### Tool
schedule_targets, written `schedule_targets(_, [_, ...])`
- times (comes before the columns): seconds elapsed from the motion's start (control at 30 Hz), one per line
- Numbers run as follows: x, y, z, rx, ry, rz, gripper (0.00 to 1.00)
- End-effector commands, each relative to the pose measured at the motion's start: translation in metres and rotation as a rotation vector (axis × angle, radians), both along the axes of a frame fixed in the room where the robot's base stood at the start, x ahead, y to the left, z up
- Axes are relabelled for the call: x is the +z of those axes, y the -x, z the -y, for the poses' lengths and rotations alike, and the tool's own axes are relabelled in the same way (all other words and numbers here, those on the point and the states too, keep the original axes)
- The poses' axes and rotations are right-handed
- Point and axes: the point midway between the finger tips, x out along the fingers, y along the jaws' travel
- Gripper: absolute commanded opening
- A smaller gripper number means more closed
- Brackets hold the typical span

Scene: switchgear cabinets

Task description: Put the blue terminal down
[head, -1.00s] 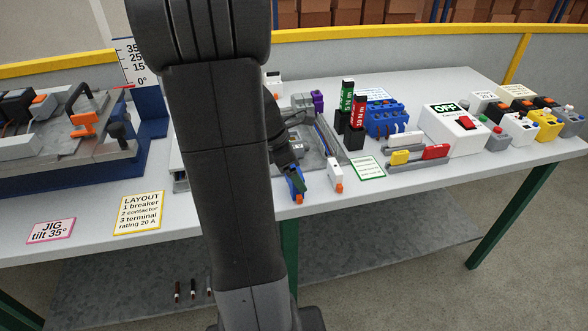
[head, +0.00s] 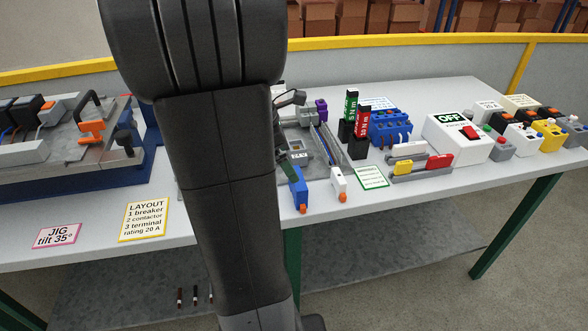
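The blue terminal (head: 298,188) stands on the bench near its front edge, just right of my arm, with an orange tip at its lower front. It appears to rest on the bench top. My gripper (head: 288,167) is mostly hidden behind my own arm. Only a small dark green part shows, at the upper left of the blue terminal. I cannot tell whether that part touches the terminal, or whether the fingers are open or shut.
A white terminal (head: 339,184) with an orange tip stands to the right. Behind are a grey fixture (head: 325,150) and a blue rack (head: 390,127). A tilted jig (head: 70,150) is at the left.

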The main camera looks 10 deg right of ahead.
Motion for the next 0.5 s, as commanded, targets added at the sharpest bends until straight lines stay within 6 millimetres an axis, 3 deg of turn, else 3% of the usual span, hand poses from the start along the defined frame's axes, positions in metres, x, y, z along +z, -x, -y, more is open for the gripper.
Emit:
schedule_targets(0.2, [0.029, 0.000, -0.012, 0.001, 0.000, 0.001, 1.00])
schedule_targets(0.5, [0.035, 0.001, -0.014, -0.001, 0.000, -0.002, 1.00])
